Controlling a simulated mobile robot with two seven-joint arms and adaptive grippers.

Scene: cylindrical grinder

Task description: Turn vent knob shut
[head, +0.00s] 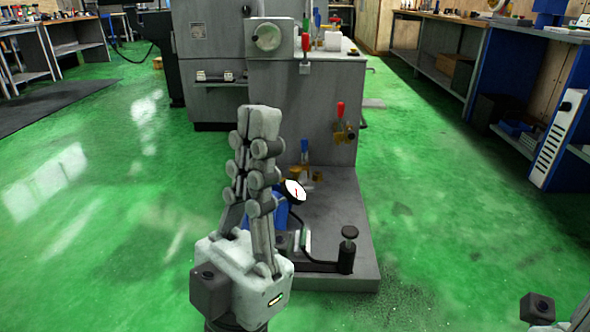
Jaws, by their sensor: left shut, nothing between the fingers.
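My left gripper (260,115) stands upright in the middle of the head view, in front of the grey cabinet. Its fingers are together, with nothing between them. A red-handled valve (340,108) and a blue-handled valve (304,147) are on the cabinet's front. I cannot tell for sure which is the vent knob. My gripper hides part of the cabinet and base. My right gripper's fingers are out of view.
A white-faced gauge (293,190) and a partly hidden blue part (281,212) are close beside my left gripper. The grey base (350,190) sticks out from the cabinet. The green floor is open on both sides. A blue rack (520,75) stands at the right.

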